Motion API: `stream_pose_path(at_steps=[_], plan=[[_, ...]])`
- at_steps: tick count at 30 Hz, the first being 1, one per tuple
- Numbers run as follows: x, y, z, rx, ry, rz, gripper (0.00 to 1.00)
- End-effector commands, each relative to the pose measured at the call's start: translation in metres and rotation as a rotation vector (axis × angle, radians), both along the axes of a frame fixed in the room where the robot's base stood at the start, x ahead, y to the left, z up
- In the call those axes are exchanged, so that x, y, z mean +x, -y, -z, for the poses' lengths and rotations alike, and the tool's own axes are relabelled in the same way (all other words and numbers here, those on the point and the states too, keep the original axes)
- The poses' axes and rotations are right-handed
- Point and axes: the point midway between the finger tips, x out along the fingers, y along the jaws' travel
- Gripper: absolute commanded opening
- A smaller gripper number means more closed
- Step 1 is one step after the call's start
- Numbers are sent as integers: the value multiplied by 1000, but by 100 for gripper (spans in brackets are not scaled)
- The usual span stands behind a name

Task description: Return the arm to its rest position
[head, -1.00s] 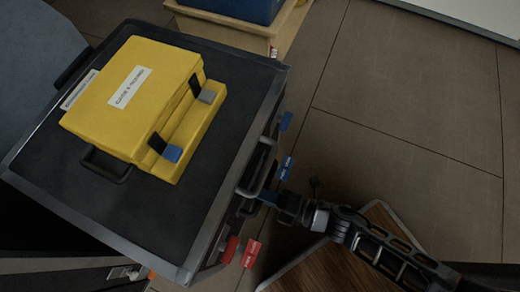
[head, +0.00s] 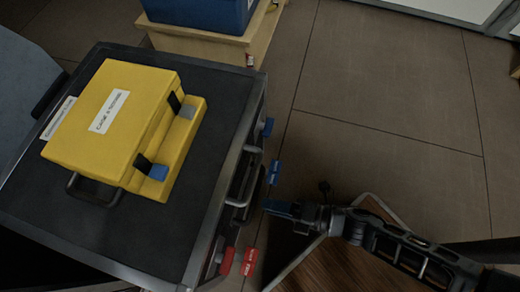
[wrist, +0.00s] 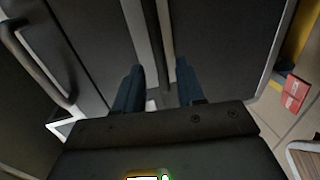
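My gripper (head: 272,207) is at the lower middle of the head view, just right of the dark cabinet's (head: 92,232) front side. Its blue fingers point left toward the cabinet. In the wrist view the two fingers stand apart with a gap between them (wrist: 158,85), and nothing is held. My arm stretches from the gripper to the lower right, above a brown wooden surface. A cabinet handle (head: 243,178) is near the fingertips in the head view, apart from them.
A yellow case (head: 100,128) lies on the cabinet top. Blue tags (head: 274,172) and red tags (head: 249,262) hang at its front. A wooden surface (head: 340,265) is below my arm. A blue bin (head: 205,12) stands on a light wood unit at the back. Tiled floor to the right is clear.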

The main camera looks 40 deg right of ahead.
Motion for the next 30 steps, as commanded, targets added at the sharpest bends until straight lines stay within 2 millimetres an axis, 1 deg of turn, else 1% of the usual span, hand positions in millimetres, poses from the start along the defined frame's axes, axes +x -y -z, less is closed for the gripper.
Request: stream_pose_path(at_steps=[1,6,25,28,29,30], plan=[[-6,4,-2,-1,-1,0,39],[-17,12,-4,-1,0,0,39],[-18,12,-4,1,0,1,39],[-22,16,-12,30,-17,30,39],[-24,19,-16,49,-28,48,39],[-28,23,-25,88,-46,81,39]])
